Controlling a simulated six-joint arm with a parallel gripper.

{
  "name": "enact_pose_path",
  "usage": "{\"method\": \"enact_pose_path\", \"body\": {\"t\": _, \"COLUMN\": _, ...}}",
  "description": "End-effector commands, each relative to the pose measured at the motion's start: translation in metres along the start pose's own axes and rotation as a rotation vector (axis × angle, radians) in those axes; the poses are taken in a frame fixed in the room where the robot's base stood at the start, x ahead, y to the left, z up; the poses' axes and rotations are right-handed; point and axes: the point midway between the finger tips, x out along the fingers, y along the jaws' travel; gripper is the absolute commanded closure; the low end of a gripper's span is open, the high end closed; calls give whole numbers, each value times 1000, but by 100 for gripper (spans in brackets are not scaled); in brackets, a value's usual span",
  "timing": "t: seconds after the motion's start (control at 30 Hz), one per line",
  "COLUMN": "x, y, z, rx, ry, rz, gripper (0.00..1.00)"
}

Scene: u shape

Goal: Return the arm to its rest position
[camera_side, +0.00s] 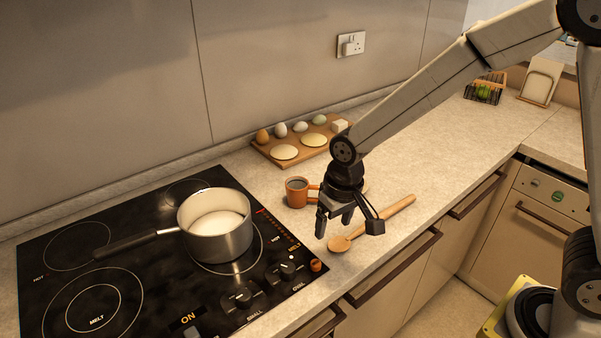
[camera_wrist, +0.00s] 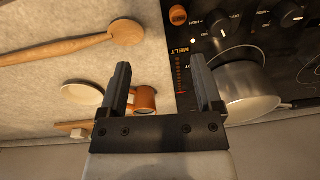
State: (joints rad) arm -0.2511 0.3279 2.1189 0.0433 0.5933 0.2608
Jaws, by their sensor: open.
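My gripper (camera_side: 336,218) hangs from my arm above the counter, between the orange mug and the wooden spoon in the side view. It points down, with its fingers apart and nothing between them. In the wrist view my gripper (camera_wrist: 160,88) also shows open, with the counter and the stove's edge beneath it.
A pot (camera_side: 216,232) of white liquid stands on the black stove (camera_side: 75,227). An orange mug (camera_side: 296,192) and a wooden spoon (camera_side: 384,215) lie close to my gripper. Behind is a wooden board (camera_side: 268,154) with eggs. The counter at right (camera_side: 440,140) is clear.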

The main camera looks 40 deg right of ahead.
Motion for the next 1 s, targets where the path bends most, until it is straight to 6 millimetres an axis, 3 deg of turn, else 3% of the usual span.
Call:
{"method": "enact_pose_path", "body": {"t": 0.03, "x": -5, "y": 16, "z": 8, "rx": 2, "ry": 17, "rz": 3, "gripper": 17}}
{"method": "enact_pose_path", "body": {"t": 0.2, "x": -13, "y": 59, "z": 39, "rx": -17, "ry": 71, "rz": 16, "gripper": 17}}
{"method": "enact_pose_path", "body": {"t": 0.4, "x": -17, "y": 92, "z": 72, "rx": -38, "ry": 120, "rz": 35, "gripper": 17}}
{"method": "enact_pose_path", "body": {"t": 0.6, "x": -18, "y": 104, "z": 88, "rx": -49, "ry": 139, "rz": 45, "gripper": 17}}
{"method": "enact_pose_path", "body": {"t": 1.0, "x": -18, "y": 104, "z": 89, "rx": -50, "ry": 140, "rz": 46, "gripper": 17}}
